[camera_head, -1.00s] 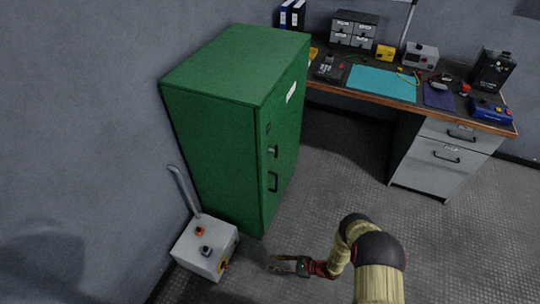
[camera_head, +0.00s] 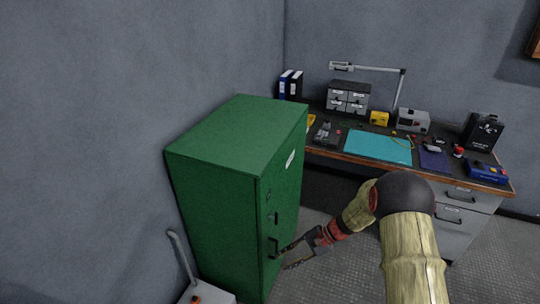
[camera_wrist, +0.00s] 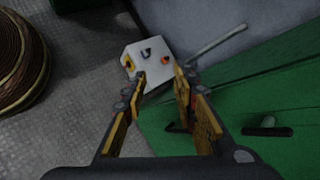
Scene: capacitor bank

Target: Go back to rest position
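My gripper (camera_head: 284,259) is low in the head view, in front of the green cabinet. Its fingers are apart with nothing between them, as the wrist view (camera_wrist: 161,85) shows. A black handle (camera_wrist: 268,130) shows apart from the fingers in the wrist view.
A grey-white box with buttons (camera_head: 205,296) stands on the floor beside the cabinet; it also shows in the wrist view (camera_wrist: 152,60). A brown coil (camera_wrist: 22,62) lies at the left. A workbench (camera_head: 400,165) with tools stands behind my arm. Floor between shows clear.

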